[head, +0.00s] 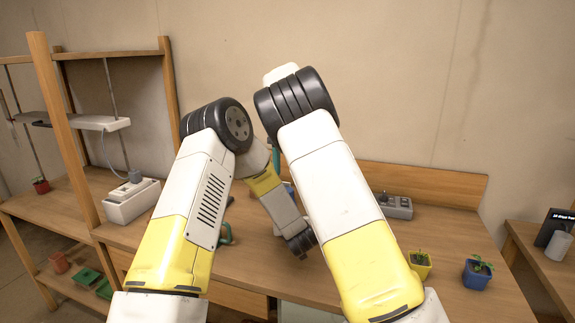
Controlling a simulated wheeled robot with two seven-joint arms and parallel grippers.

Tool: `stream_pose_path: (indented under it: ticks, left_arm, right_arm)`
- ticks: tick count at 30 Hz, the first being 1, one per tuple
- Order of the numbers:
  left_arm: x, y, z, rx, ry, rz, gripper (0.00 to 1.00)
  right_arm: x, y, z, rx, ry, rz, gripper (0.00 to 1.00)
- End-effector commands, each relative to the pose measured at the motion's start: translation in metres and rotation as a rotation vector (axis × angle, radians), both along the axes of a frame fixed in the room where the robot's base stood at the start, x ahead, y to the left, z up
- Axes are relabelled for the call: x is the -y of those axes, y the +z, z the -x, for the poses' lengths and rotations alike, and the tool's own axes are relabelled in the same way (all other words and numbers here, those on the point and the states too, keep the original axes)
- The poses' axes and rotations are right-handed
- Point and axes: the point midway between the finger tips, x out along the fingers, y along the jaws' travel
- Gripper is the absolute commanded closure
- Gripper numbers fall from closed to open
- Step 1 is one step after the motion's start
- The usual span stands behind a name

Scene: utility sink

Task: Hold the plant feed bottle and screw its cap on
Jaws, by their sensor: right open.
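I cannot make out the plant feed bottle or its cap; my arms cover the middle of the table. A narrow teal piece (276,156) shows between my arms, and a bit of blue shows just below it; I cannot tell what either belongs to. My left arm bends at the elbow and its forearm reaches down to the right over the table, to a dark wrist joint beside my right arm. My left gripper is not visible. My right arm rises across the middle and hides most of what is behind it, so its fingers cannot be made out clearly.
A green curved object (226,235) stands on the wooden table (470,295) by my left arm. A grey box with knobs (396,206), a yellow plant pot (420,265) and a blue plant pot (477,274) are on the right. A wooden shelf (47,110) stands left.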

Motion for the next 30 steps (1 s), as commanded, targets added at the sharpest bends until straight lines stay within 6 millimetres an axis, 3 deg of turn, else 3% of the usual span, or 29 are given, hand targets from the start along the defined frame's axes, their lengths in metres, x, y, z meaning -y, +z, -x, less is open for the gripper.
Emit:
stream_pose_path:
  ticks: [21, 30]
  left_arm:
    - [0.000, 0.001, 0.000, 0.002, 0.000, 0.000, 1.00]
    - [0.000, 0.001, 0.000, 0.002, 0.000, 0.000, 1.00]
  right_arm:
    - [0.000, 0.013, 0.001, 0.005, 1.631, -0.007, 0.48]
    - [0.000, 0.016, 0.001, 0.005, 2.041, -0.007, 0.48]
